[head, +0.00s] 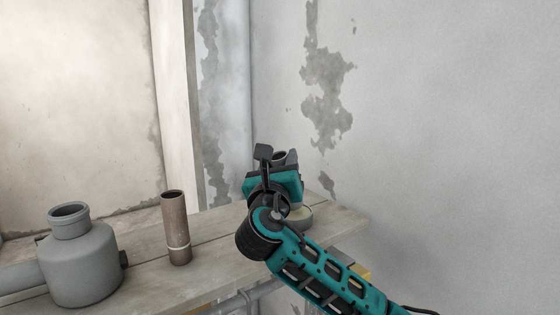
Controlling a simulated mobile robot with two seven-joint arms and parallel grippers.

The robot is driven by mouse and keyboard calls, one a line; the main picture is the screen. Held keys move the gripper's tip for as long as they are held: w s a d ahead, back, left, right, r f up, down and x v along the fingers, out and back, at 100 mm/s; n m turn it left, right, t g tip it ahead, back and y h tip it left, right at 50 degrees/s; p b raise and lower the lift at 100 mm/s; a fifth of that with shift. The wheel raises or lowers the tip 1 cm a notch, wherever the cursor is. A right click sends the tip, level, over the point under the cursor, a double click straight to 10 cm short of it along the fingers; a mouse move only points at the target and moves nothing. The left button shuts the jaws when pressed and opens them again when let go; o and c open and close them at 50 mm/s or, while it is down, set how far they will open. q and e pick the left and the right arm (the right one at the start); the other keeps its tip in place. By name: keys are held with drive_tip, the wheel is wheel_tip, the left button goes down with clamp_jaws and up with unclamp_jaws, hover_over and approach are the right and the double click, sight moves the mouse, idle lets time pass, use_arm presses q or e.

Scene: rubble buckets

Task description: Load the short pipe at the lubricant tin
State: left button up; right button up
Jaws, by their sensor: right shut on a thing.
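My right gripper (278,160) is over the far right end of the wooden plank. It is shut on a short pipe (280,155), whose round open top shows between the fingers. The rest of this pipe is hidden behind my gripper. A low round tin (301,217) with a pale top, seemingly the lubricant tin, sits on the plank just below and behind my right wrist, which partly covers it. I cannot tell whether the pipe touches the plank or the tin. My left gripper is not in view.
A tall brown pipe (176,230) with a light ring stands upright on the plank (145,250). A grey bulky pipe fitting (83,265) stands at the left. Walls close off the back and right. The plank is clear between brown pipe and gripper.

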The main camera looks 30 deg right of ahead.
drive_tip(key=shift+r+p, duration=2)
drive_tip(key=shift+r, duration=1)
